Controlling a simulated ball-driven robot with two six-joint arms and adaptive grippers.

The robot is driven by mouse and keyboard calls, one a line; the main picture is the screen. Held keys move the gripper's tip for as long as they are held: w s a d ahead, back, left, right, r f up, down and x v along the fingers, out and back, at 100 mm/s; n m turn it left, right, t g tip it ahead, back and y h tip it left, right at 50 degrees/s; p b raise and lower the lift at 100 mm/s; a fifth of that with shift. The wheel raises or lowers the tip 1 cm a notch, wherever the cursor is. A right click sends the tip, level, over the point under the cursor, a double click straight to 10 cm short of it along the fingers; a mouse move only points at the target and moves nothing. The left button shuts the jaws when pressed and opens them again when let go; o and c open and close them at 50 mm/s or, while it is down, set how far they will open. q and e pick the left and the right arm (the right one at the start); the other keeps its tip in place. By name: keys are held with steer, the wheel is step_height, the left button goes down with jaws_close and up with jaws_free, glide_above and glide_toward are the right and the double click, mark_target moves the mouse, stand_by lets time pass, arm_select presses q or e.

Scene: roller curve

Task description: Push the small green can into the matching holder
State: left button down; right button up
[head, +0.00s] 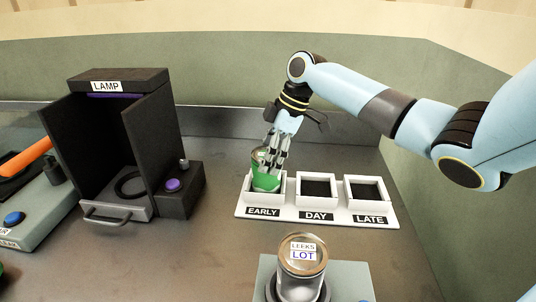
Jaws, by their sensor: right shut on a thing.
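The small green can (264,182) stands at the EARLY holder (245,197), the left square of a white three-part rack. Its lower part is within the square's rim, and it looks nearly upright. My right gripper (273,165) comes down from above and is shut on the can, its fingers covering part of the can's right side. How deep the can sits is hidden by the front wall. The DAY holder (316,203) and the LATE holder (368,205) are empty with dark insides. My left gripper is not in view.
A dark box marked LAMP (106,86) with a grey handle stands on the left. A larger can marked LEEKS LOT (303,256) stands on a grey base at the front. A purple button (173,185) is beside the lamp box. Bare counter lies between box and rack.

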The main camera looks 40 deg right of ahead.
steer(key=shift+f, duration=0.1)
stand_by(0.3)
steer(key=o, duration=1.8)
steer(key=shift+o, duration=0.3)
steer(key=shift+r+p, duration=4.45)
steer(key=shift+r, duration=0.1)
